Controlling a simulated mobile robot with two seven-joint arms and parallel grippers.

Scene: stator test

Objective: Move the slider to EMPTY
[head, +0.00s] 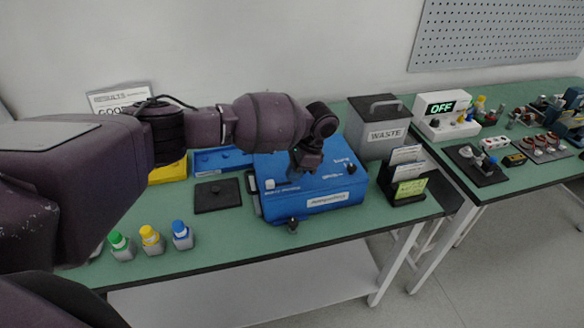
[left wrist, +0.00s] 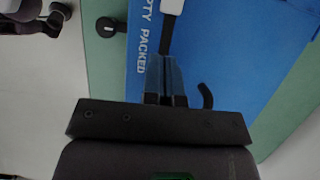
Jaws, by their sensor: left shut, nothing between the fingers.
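A blue box (head: 320,197) stands on the green table, and its blue top (left wrist: 225,50) fills much of the left wrist view. A white slider knob (head: 270,184) sits at the box's left front corner. In the left wrist view the knob (left wrist: 172,6) is at the top edge, at the upper end of a dark slot (left wrist: 166,36). White lettering beside the slot reads "PTY" near the knob and "PACKED" lower down. My left gripper (head: 298,171) is shut and empty over the box top; its fingers (left wrist: 165,62) are apart from the knob. My right gripper is not in view.
A grey waste bin (head: 375,135) and a card holder (head: 404,185) stand right of the box. A dark plate (head: 217,195) lies to its left. Several capped bottles, one blue-topped (head: 182,235), stand at the front left. A small black knob (head: 293,225) is before the box.

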